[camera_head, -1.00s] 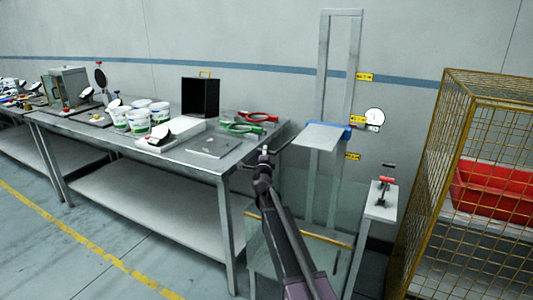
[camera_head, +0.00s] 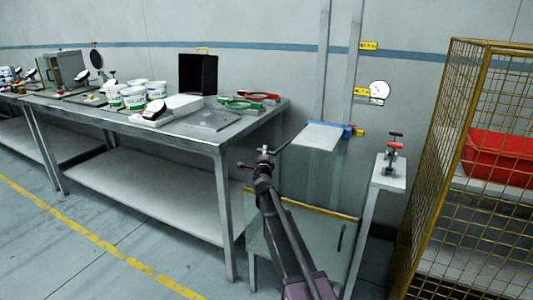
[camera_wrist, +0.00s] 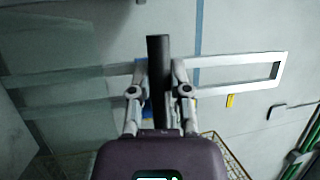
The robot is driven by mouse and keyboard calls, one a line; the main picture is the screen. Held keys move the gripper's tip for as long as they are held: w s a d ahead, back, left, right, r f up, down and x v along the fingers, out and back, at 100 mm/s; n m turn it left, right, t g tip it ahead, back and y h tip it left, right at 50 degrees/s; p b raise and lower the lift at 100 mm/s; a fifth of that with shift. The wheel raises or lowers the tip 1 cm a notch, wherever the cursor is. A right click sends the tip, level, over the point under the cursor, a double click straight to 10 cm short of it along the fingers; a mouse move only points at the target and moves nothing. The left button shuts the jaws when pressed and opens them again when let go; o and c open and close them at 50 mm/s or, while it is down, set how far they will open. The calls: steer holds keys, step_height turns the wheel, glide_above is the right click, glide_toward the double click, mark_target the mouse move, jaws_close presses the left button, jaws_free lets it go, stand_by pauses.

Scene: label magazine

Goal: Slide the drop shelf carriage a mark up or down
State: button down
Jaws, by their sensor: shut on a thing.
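The drop shelf carriage is a pale flat shelf (camera_head: 320,137) with a blue block (camera_head: 347,130) at its back, on a tall grey upright frame (camera_head: 355,60) against the wall. The blue block is about level with the lowest visible yellow label (camera_head: 359,132). A thin dark rod (camera_head: 287,141) runs from the shelf toward my gripper (camera_head: 264,151). In the wrist view my gripper (camera_wrist: 158,92) is shut on a black bar handle (camera_wrist: 159,55), with a finger on each side. Part of the blue block (camera_wrist: 147,114) shows behind the fingers.
A steel table (camera_head: 190,130) with tubs and tools stands left of the carriage. A clear panel with a yellow edge (camera_head: 315,211) is below the shelf. A small stand (camera_head: 388,170) with a red clamp and a yellow mesh cage (camera_head: 450,150) are on the right.

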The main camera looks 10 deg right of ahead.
steer(key=shift+a+f+b, duration=0.1)
steer(key=shift+f+b, duration=1)
steer(key=shift+f, duration=0.45)
steer(key=c, duration=0.6)
jaws_free()
steer(key=shift+o, duration=0.2)
